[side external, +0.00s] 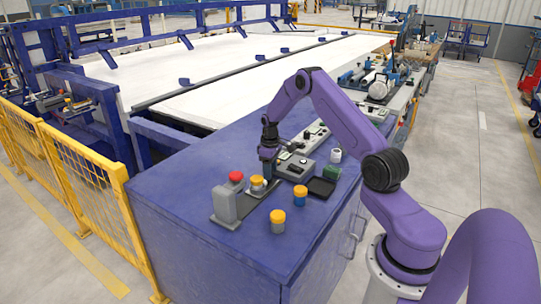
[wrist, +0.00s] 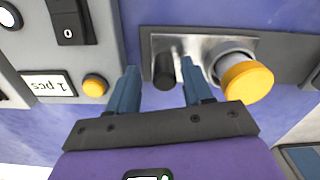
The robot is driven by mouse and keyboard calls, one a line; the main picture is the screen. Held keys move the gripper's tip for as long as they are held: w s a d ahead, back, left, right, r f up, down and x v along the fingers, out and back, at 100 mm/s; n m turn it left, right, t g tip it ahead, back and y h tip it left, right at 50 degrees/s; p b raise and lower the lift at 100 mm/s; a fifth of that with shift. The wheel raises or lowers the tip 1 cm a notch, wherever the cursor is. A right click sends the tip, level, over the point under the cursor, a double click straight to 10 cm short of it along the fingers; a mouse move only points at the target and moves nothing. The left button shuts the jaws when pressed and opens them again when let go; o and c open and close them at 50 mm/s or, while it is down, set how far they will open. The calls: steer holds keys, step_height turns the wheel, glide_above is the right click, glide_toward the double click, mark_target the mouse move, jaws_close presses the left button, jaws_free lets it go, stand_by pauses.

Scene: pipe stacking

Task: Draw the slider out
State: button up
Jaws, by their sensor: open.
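The slider (wrist: 192,45) is a shiny metal plate on a dark rail (wrist: 285,50), seen in the wrist view. It carries a black upright knob (wrist: 163,73) and a grey cylinder with a yellow-orange cap (wrist: 247,80). In the side view that capped cylinder (side external: 257,184) stands just left of my gripper (side external: 267,168). In the wrist view my gripper (wrist: 160,68) is open, with one blue finger on each side of the knob. Gaps show between the fingers and the knob. How low the fingertips reach is hard to tell.
A grey box with a red button (side external: 235,177) stands at the rail's left end. Two capped cylinders, one grey (side external: 278,226) and one blue (side external: 300,200), stand in front.

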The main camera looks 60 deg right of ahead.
step_height(320, 180, up, 17)
stand_by(0.4)
stand_by(0.4)
steer(key=s+a+r+n, duration=0.2)
steer(key=s+a, duration=0.1)
steer(key=a, duration=0.6)
steer(key=s+a+r+n, duration=0.1)
steer(key=s+a+r, duration=0.15)
steer(key=a, duration=0.75)
steer(key=s+a+r+n, duration=0.15)
steer(key=s+a, duration=0.25)
steer(key=a, duration=0.5)
steer(key=s+a+n, duration=0.3)
steer(key=s+a, duration=0.4)
steer(key=s, duration=0.5)
steer(key=s+d+f+n, duration=0.1)
steer(key=s+f+n, duration=0.1)
steer(key=s, duration=1.2)
steer(key=shift+s+n, duration=0.15)
steer(key=shift+n, duration=0.3)
